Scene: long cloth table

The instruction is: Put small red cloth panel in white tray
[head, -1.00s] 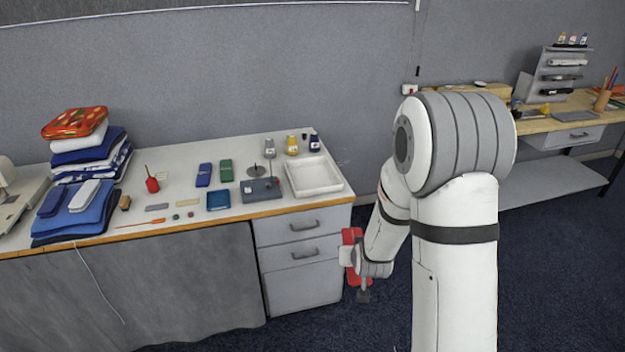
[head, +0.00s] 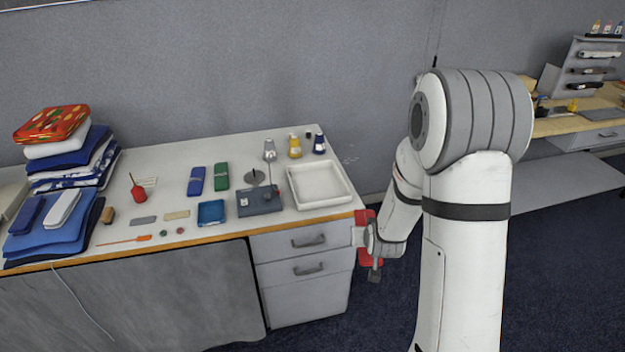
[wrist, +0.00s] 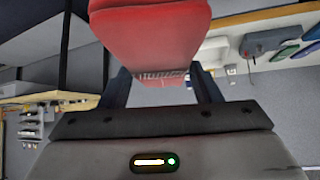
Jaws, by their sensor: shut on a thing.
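The small red cloth panel (wrist: 150,35) fills the top middle of the wrist view, between the two dark fingers of my gripper (wrist: 161,84). My gripper is shut on it. In the head view parts of the red panel (head: 369,262) show beside my wrist, beyond the table's right end and near the level of the drawers; my wrist hides the rest. The white tray (head: 318,182) lies on the right end of the table, up and to the left of my gripper. It looks empty.
A dark grey device (head: 259,201) stands close to the tray's left side. Small bottles (head: 295,147) stand behind the tray. Blue and green packets, a blue dish (head: 211,212) and stacked cloth (head: 65,160) lie further left. The drawer unit (head: 303,268) is below the table edge.

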